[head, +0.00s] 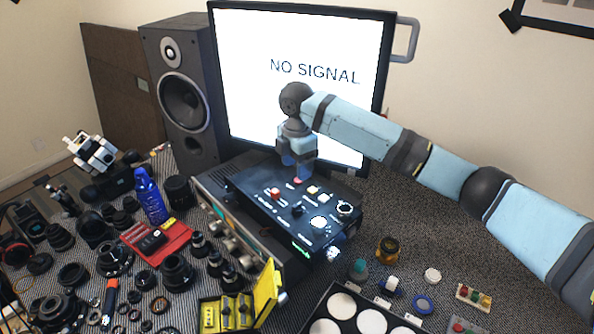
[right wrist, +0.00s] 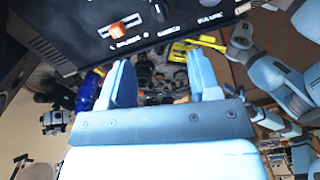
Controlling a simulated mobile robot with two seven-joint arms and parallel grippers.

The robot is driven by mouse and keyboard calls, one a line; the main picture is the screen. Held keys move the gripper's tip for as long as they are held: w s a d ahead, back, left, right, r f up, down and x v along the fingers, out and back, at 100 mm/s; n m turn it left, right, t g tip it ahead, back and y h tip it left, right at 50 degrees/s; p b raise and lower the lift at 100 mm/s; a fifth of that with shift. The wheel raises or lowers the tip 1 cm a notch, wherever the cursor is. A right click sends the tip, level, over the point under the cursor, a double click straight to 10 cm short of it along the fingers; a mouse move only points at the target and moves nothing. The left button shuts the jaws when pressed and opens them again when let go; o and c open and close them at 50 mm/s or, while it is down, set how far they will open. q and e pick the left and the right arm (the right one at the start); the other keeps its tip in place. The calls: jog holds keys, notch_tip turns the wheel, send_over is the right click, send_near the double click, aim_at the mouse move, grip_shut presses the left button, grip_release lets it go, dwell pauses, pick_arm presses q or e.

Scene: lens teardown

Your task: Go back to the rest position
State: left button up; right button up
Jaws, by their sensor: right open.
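My right gripper (head: 298,172) hangs at the end of its pale blue arm, pointing down over the back part of a black control box (head: 262,212). In the right wrist view its two blue fingers stand apart with nothing between them, so the gripper (right wrist: 161,78) is open and empty. I cannot tell whether its tips touch the box top. The box (right wrist: 85,25) shows close by in the right wrist view, with an orange-red slider switch (right wrist: 121,29). My left gripper cannot be made out.
A monitor (head: 300,45) stands right behind the gripper, with a speaker (head: 182,88) to its left. Many lens parts, a blue bottle (head: 150,196), a red tray (head: 176,240) and a yellow case (head: 268,286) crowd the left. A tray of white discs (head: 322,309) lies in front.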

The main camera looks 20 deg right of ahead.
jog(key=s+a+f+m+y, duration=0.1)
jog(key=s+a+f+m, duration=0.15)
jog(key=s+f, duration=0.3)
jog(key=s+a+f+m+t+y, duration=0.1)
jog(key=s+a+f, duration=0.25)
jog(key=s, duration=0.25)
jog(key=s+a+f+m+y, duration=0.1)
jog(key=s+a+f+m, duration=0.1)
jog(key=s+f, duration=0.35)
jog(key=s+d+m+t+h, duration=0.1)
jog(key=s+d+m, duration=0.4)
jog(key=s, duration=0.3)
jog(key=s+d+f+m+t+h, duration=0.1)
jog(key=s+d+m, duration=0.35)
jog(key=s, duration=0.35)
jog(key=s+d+m+t+h, duration=0.1)
jog(key=s+d+m, duration=0.3)
jog(key=s+d, duration=0.3)
jog(key=w+a+f+t+y+p, duration=0.3)
jog(key=w+a+f+t, duration=0.2)
jog(key=f, duration=0.5)
jog(key=shift+w+a+n+t+p, duration=0.15)
jog(key=shift+a+n+t+p, duration=0.25)
jog(key=shift+a+t, duration=0.9)
jog(key=shift+a+g, duration=0.25)
jog(key=shift+g, duration=0.05)
